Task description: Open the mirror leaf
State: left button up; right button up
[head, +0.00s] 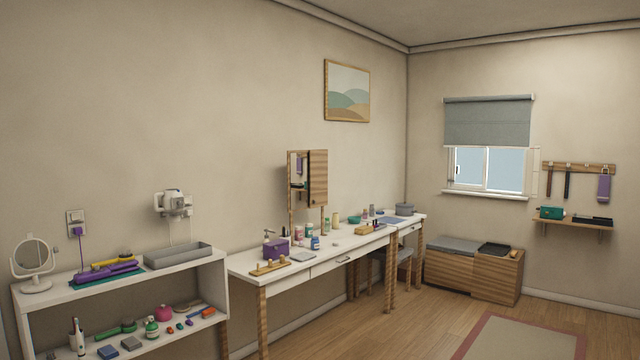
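A wood-framed mirror (298,170) stands on posts at the back of the white dressing table (340,252). A wooden leaf (318,177) with vertical grain takes up its right part, with a small dark spot near its left edge that may be a knob. A narrow strip of reflecting glass shows to the left of the leaf. The hinge side and the leaf's exact angle are too small to tell. Neither of my grippers is in view.
Bottles, a purple box (276,248) and a wooden holder (270,267) crowd the tabletop before the mirror. A white shelf unit (130,283) stands at the left, a stool (402,257) beneath the table's right part. Wooden floor (420,322) lies open in front.

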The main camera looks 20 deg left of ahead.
aim_at(318, 159)
jog(key=z, duration=0.2)
jog(key=i+z, duration=0.1)
jog(key=i, duration=1)
jog(key=i+j+z, duration=0.1)
jog(key=i, duration=1.8)
jog(key=i+l+u, duration=0.1)
jog(key=i, duration=0.7)
jog(key=i+l, duration=0.15)
jog(key=i, duration=0.65)
jog(key=i+j+u, duration=0.2)
jog(key=i+u, duration=0.2)
jog(key=i, duration=0.75)
jog(key=i+l+u, duration=0.1)
jog(key=i+u, duration=0.25)
jog(key=i, duration=0.85)
jog(key=i+u, duration=0.1)
jog(key=u, duration=0.3)
